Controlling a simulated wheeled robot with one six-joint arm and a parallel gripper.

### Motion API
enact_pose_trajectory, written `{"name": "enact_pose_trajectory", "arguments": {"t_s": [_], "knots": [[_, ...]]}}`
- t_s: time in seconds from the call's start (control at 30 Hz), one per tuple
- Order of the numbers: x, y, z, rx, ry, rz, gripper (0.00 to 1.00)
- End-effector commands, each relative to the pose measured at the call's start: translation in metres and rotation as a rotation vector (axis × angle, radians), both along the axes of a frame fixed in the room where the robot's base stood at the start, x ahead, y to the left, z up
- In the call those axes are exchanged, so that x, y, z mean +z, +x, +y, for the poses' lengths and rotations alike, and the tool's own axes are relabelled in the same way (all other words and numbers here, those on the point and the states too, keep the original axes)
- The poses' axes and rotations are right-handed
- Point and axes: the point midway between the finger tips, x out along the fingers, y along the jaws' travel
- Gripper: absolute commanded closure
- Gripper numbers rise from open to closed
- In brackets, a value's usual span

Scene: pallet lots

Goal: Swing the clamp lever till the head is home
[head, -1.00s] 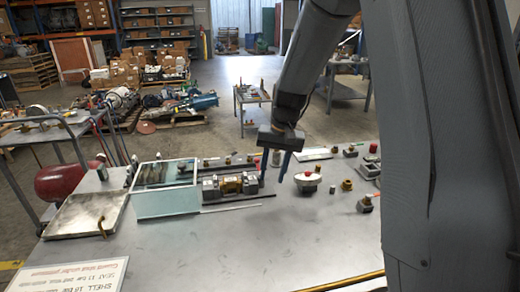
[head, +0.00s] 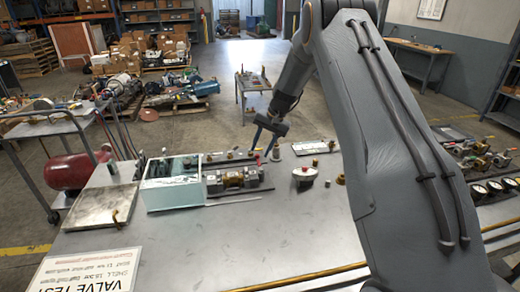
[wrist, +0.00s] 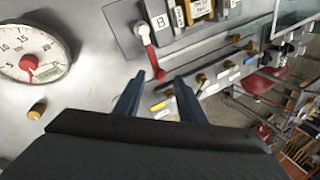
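In the wrist view a red lever (wrist: 151,52) runs from a pale pivot at the corner of a grey fixture plate (wrist: 124,30). Its red end lies between the fingertips of my gripper (wrist: 160,78) in the picture. I cannot tell whether a finger touches it. The two blue fingers are apart, with nothing visibly clamped. In the head view my gripper (head: 266,146) hangs just beyond the right end of the clamp fixture (head: 235,178), which has grey and brass blocks.
A white dial gauge (wrist: 32,52) and a small brass fitting (wrist: 37,111) lie beside the gripper. A row of brass fittings (wrist: 201,80) stands beyond it. A clear-sided box (head: 172,184) stands left of the fixture. The bench front (head: 230,235) is mostly clear.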

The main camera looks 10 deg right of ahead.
Motion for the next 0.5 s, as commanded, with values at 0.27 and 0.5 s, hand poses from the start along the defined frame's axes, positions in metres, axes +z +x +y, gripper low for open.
{"name": "enact_pose_trajectory", "arguments": {"t_s": [0.27,0.5], "knots": [[-0.019,0.003,0.006,0.002,-0.001,-0.001,0.64],[-0.020,0.004,0.007,0.002,-0.001,-0.001,0.64]]}}
